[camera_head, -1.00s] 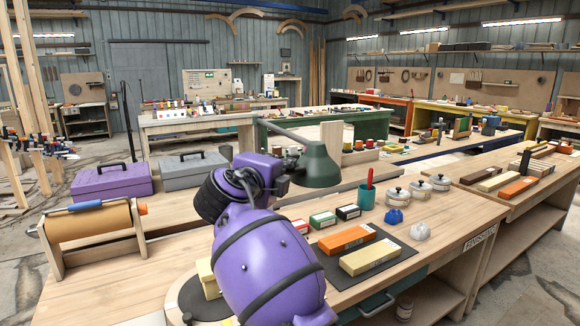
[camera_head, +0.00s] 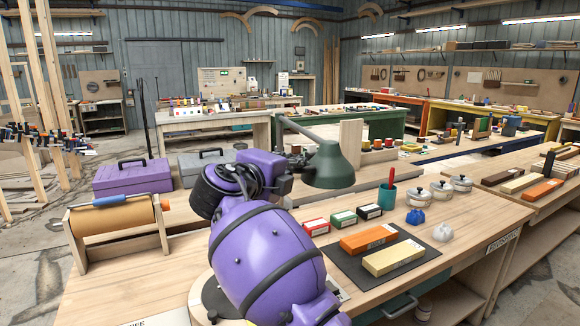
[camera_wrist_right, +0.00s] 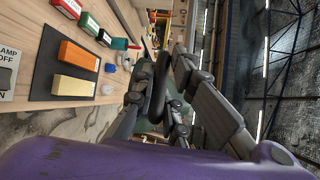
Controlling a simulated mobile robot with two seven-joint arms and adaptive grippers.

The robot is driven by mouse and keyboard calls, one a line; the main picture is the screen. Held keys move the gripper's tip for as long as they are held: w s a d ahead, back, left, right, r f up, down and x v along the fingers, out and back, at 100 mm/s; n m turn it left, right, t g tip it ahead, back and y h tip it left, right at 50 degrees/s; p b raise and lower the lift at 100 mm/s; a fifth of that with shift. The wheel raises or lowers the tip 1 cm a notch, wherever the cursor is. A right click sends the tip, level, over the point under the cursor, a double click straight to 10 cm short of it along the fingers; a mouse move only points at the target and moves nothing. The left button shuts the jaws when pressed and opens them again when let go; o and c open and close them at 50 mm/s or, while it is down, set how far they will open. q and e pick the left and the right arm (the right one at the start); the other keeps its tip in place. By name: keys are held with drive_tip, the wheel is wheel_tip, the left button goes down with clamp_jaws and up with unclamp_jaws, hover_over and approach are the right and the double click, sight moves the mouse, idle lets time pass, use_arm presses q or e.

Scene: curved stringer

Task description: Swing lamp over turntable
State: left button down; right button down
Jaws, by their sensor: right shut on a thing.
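My right gripper (camera_head: 300,160) is shut at the near left side of the shade; the exact grip is partly hidden by my purple arm. In the wrist view the dark fingers (camera_wrist_right: 160,95) are close together, with green of the shade behind them. The turntable (camera_head: 196,296) is a round wooden disc with a dark pad at the bench's near edge, mostly covered by my arm. My left gripper is out of view.
An orange block (camera_head: 368,239) and a yellow block (camera_head: 394,257) lie on a dark mat right of my arm. A teal cup (camera_head: 388,196) and several lidded jars stand beyond. A paper roll stand (camera_head: 118,232) and a purple toolbox (camera_head: 132,178) are at left.

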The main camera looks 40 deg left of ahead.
drive_tip(key=c, duration=1.8)
unclamp_jaws()
drive_tip(key=shift+f, duration=0.1)
drive_tip(key=shift+o, duration=0.2)
drive_tip(key=v, duration=1.2)
drive_tip(key=shift+d, duration=0.1)
